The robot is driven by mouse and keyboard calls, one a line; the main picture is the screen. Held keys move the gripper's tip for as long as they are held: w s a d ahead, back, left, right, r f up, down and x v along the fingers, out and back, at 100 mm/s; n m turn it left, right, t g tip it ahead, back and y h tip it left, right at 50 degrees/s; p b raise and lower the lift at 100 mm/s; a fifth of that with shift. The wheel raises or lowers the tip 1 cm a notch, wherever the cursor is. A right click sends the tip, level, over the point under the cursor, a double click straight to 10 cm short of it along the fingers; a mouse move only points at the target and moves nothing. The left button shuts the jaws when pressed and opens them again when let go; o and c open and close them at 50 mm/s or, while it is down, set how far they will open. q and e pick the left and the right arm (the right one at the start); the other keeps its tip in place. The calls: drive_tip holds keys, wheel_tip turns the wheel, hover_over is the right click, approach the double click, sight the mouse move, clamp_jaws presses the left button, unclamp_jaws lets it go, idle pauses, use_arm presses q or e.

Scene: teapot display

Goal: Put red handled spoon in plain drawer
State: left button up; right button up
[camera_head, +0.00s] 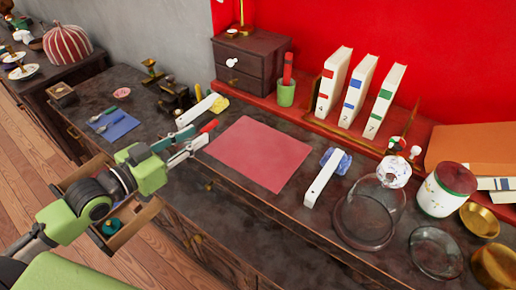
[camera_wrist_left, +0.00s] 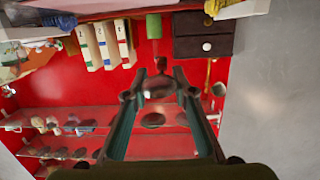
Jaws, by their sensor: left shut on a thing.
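My left gripper (camera_head: 205,142) is above the dark counter, left of the pink mat. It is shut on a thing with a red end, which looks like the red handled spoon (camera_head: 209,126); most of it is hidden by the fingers. In the left wrist view a dark rounded piece (camera_wrist_left: 158,87) shows between the fingertips. A wooden drawer (camera_head: 147,213) stands pulled out from the counter front at the lower left, partly hidden behind my left arm. A teal item (camera_head: 111,227) lies in it. My right gripper is not in view.
The pink mat (camera_head: 260,152) lies flat mid-counter. A blue cloth (camera_head: 122,128) with cutlery lies to its left, and a white bar (camera_head: 323,178) to its right. A small dark cabinet (camera_head: 262,68), a green cup (camera_head: 286,94) and glass dishes (camera_head: 437,252) also stand here.

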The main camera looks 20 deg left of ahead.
use_arm(q)
wheel_tip(320, 180, up, 2)
drive_tip(key=w, duration=0.2)
drive_tip(key=p, duration=0.1)
hover_over(246, 150)
drive_tip(key=a, duration=0.1)
drive_tip(key=f, duration=0.7)
drive_tip(key=shift+s+f, duration=0.3)
drive_tip(key=shift+s, duration=0.1)
drive_tip(key=shift+w+d+f, duration=0.15)
drive_tip(key=shift+w+f, duration=0.1)
drive_tip(key=shift+f, duration=0.25)
drive_tip(key=shift+w+d+f, duration=0.1)
drive_tip(key=shift+d+f, duration=0.05)
drive_tip(key=shift+f, duration=0.8)
drive_tip(key=shift+w+d+f, duration=0.1)
drive_tip(key=shift+f, duration=0.85)
drive_tip(key=shift+f, duration=0.15)
drive_tip(key=o, duration=0.9)
